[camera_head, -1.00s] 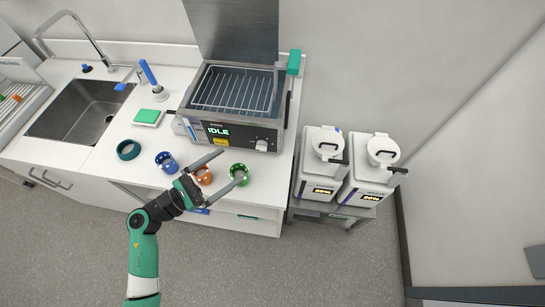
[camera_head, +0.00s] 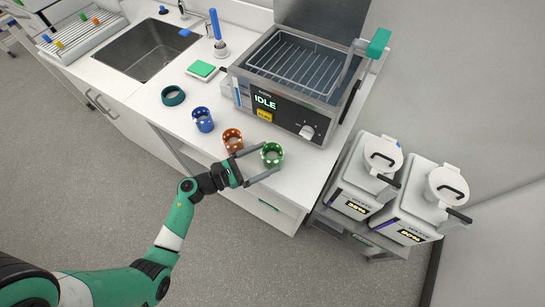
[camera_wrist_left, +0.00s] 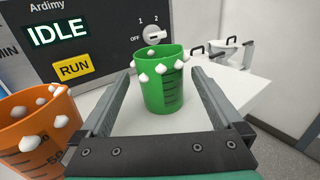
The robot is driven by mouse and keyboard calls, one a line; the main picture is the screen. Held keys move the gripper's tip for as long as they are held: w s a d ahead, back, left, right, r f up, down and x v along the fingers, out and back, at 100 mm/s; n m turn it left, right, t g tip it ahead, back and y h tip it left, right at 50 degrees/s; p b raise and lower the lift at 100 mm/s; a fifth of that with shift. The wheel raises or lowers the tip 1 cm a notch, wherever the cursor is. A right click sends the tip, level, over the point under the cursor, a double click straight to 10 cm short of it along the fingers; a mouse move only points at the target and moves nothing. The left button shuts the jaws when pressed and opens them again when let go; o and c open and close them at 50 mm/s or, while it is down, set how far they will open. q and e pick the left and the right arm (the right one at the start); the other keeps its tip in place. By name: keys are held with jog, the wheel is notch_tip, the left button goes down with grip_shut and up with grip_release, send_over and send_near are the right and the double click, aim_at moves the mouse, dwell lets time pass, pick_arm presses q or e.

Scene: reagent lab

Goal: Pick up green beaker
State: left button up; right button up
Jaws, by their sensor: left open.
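The green beaker (camera_head: 272,155) stands upright on the white counter near its front edge. In the left wrist view the green beaker (camera_wrist_left: 163,82) shows white knobs around its rim and dark level marks. My left gripper (camera_head: 272,161) is open, with one finger on each side of the green beaker. In the left wrist view the left gripper's fingers (camera_wrist_left: 155,90) show gaps to the beaker on both sides. My right gripper is not in view.
An orange beaker (camera_head: 232,140) stands close to the left of my gripper, with a blue beaker (camera_head: 203,120) and a dark green ring (camera_head: 173,96) further left. The water bath (camera_head: 290,85) reading IDLE stands just behind.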

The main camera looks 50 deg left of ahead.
aim_at(281, 152)
pick_arm(q)
jog(key=b+x, duration=0.1)
jog(key=x, duration=0.4)
jog(key=shift+w+d+f, duration=0.15)
jog(key=shift+w, duration=0.2)
jog(key=shift+s, duration=0.1)
jog(key=c, duration=1.3)
